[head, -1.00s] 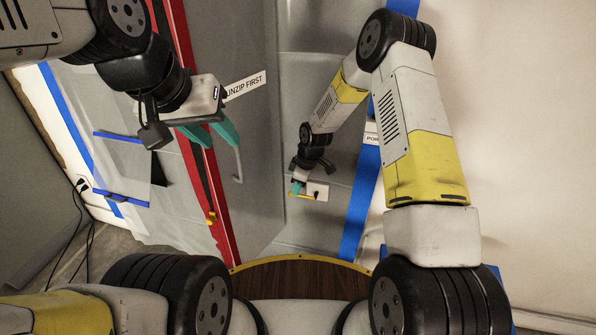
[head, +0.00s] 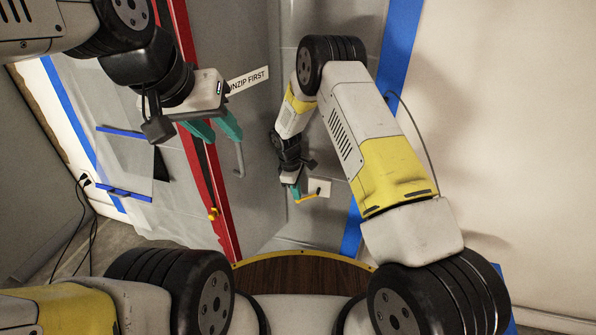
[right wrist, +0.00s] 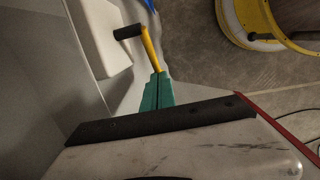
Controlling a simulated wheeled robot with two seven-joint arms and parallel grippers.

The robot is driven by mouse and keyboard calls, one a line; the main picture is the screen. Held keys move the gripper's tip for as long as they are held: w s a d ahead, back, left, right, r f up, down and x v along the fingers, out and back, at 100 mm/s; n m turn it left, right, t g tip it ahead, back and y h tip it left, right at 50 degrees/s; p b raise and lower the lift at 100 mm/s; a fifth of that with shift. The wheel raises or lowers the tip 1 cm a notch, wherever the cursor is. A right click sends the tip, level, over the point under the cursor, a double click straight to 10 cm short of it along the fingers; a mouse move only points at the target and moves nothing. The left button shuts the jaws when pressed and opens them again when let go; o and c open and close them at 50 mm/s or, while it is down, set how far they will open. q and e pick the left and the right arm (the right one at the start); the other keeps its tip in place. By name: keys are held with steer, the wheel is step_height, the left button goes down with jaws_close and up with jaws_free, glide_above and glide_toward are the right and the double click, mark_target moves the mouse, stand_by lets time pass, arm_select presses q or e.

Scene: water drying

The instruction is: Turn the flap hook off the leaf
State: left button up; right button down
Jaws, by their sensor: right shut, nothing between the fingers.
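The flap hook (head: 307,198) is a thin yellow bar beside a small white plate (head: 321,186) low on the grey wall. In the right wrist view the yellow hook (right wrist: 152,48) has a black end (right wrist: 128,32) and stands beside a white block. My right gripper (head: 296,191) is at the hook's left end. Its teal fingers (right wrist: 158,92) are shut together, with their tips at the yellow bar; I cannot tell whether they touch. My left gripper (head: 214,127) has its fingers apart, empty, near the red zip strip. The grey leaf (head: 245,130) has a grey handle (head: 239,158).
A label reading "UNZIP FIRST" (head: 248,80) is by my left gripper. Blue tape (head: 352,228) runs up the wall at right. A round brown top (head: 300,277) with yellow rim is below.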

mark_target(298, 202)
steer(key=shift+s+d+f, duration=0.1)
steer(key=shift+d+f, duration=0.05)
steer(key=shift+f, duration=0.45)
steer(key=shift+d+f, duration=0.1)
steer(key=shift+f, duration=0.45)
steer(key=shift+s+d+f, duration=0.1)
steer(key=shift+d+f, duration=0.3)
steer(key=shift+f, duration=0.4)
steer(key=r, duration=0.5)
steer(key=a+r, duration=0.1)
steer(key=r, duration=0.1)
steer(key=shift+s+r, duration=0.15)
steer(key=shift+r, duration=0.25)
